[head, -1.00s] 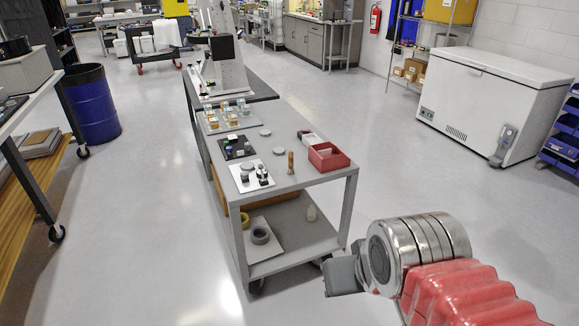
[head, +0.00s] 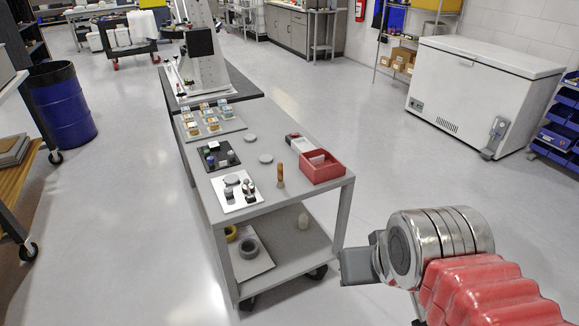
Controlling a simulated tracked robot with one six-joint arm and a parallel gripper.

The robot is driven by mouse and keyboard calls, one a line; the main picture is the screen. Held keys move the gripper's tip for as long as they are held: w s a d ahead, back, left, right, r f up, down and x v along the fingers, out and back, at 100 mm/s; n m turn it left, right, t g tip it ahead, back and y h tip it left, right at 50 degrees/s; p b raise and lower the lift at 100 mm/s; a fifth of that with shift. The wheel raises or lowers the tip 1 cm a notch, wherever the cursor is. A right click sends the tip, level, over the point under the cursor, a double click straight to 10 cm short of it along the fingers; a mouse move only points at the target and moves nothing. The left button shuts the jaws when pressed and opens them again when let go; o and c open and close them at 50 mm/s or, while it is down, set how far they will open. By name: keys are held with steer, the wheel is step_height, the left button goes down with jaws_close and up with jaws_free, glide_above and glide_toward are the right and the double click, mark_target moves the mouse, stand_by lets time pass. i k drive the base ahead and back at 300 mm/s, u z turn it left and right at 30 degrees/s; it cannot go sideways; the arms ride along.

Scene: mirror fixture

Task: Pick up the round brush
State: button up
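A small upright object with an orange-brown handle (head: 280,174) stands on the top of the grey cart (head: 238,213), just left of a red bin. It looks like the round brush, but it is too small to be certain. My gripper (head: 357,266) is at the lower right, in front of and right of the cart's near right leg, apart from the brush. Its grey end is seen from the side, and its fingers cannot be made out. I see nothing held in it.
The red bin (head: 320,172) sits at the cart top's right edge. Small parts on a white plate (head: 240,205) and a black plate (head: 218,160) are to the left. Floor is clear right of the cart.

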mark_target(280, 183)
steer(key=i, duration=0.75)
steer(key=u, duration=0.85)
steer(key=i, duration=0.6)
steer(key=u, duration=0.45)
